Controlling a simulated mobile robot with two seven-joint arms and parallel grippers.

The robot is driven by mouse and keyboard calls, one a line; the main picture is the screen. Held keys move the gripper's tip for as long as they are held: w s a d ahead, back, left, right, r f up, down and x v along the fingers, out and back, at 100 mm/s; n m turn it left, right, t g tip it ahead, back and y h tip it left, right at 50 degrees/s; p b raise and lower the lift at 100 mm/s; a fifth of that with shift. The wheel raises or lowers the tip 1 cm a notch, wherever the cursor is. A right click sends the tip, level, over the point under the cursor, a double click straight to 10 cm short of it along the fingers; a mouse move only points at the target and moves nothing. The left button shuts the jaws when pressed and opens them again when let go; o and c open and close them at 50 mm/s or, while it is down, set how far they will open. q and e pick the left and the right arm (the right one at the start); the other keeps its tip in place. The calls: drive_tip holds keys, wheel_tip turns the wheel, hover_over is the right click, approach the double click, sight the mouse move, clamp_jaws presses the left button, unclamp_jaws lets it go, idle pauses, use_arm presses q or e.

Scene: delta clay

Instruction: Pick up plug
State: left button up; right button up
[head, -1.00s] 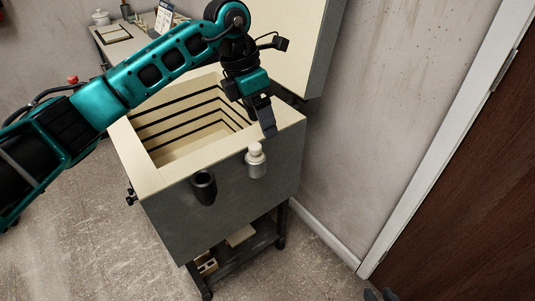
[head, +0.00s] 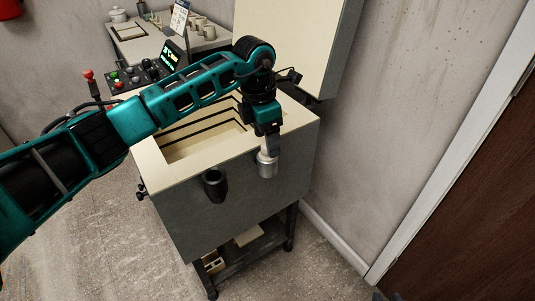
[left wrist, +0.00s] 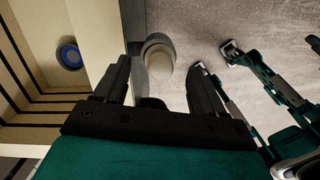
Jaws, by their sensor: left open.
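The plug is a cream, round-topped piece (left wrist: 158,62) seated in a silver cylindrical holder (head: 268,169) on the front wall of the kiln (head: 235,205). In the head view my left gripper (head: 269,146) points down directly over the plug and mostly hides its top. In the left wrist view the open fingers (left wrist: 160,88) stand on either side of the plug, with gaps visible; I see no grip on it. At the lower right edge of the head view, dark tips (head: 380,296) appear to be my right gripper; their opening is unclear.
A blue-ringed round object (left wrist: 68,55) shows inside. A control panel (head: 135,80) and a bench with pots (head: 200,28) stand behind. The wall is at right.

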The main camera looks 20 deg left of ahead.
sight(264, 156)
use_arm(q)
wheel_tip(264, 156, down, 3)
drive_tip(key=shift+w+d, duration=0.1)
drive_tip(key=shift+r, duration=0.1)
drive_tip(key=c, duration=1.1)
